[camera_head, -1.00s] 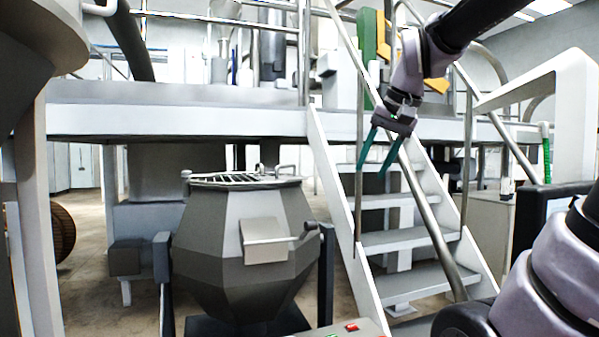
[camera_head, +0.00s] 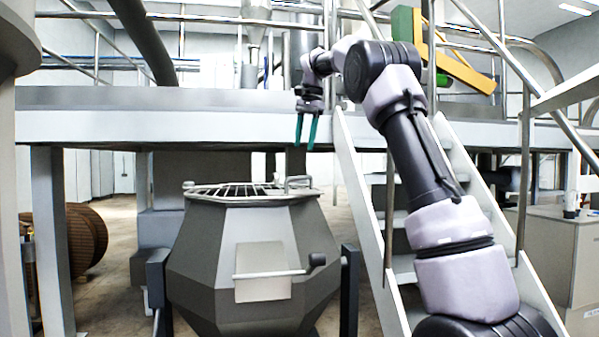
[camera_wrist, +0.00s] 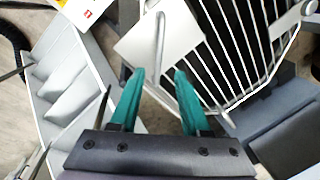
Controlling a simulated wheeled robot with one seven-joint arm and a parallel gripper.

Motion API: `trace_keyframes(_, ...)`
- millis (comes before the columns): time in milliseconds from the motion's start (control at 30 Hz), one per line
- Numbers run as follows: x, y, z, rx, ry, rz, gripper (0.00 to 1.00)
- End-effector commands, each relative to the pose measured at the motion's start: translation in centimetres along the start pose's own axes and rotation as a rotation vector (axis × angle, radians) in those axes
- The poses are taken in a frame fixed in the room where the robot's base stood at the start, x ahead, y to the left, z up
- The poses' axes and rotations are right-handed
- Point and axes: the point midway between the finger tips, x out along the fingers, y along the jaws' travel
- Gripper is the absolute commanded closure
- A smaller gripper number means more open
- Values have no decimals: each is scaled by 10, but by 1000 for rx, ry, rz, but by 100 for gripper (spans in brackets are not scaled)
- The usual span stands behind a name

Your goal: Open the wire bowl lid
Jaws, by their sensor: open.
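The wire bowl lid (camera_head: 225,190) is a round metal grille lying flat and closed on top of the grey faceted bowl (camera_head: 205,250). A raised lid handle (camera_head: 299,181) stands at its right rim. In the wrist view the lid's parallel bars (camera_wrist: 236,50) fill the upper right. My gripper (camera_head: 306,148) has two green fingers pointing down, spread apart and empty. It hangs above the right side of the lid, clear of it. In the wrist view the open gripper (camera_wrist: 158,75) shows a grey plate with a bar handle (camera_wrist: 160,35) beyond its fingertips.
A tilt handle (camera_head: 317,260) sticks out at the bowl's front right. A stair (camera_head: 360,200) with rails rises right of the bowl. A raised platform edge (camera_head: 170,126) runs behind the gripper. A wooden reel (camera_head: 85,240) stands at left.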

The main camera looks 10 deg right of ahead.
Motion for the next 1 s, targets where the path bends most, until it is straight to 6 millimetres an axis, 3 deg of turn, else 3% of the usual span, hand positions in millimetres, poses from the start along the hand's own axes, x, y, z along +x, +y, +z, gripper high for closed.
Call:
trace_keyframes(300, 58, 1, 1, -1, -2, 2, 53)
trace_keyframes(500, 87, 1, 1, -1, -1, 0, 53)
trace_keyframes(933, 98, 0, 1, 0, 0, -2, 53)
trace_keyframes(967, 98, 0, 1, -1, 1, -2, 61)
trace_keyframes(1000, 98, 0, 1, -1, 1, -2, 76)
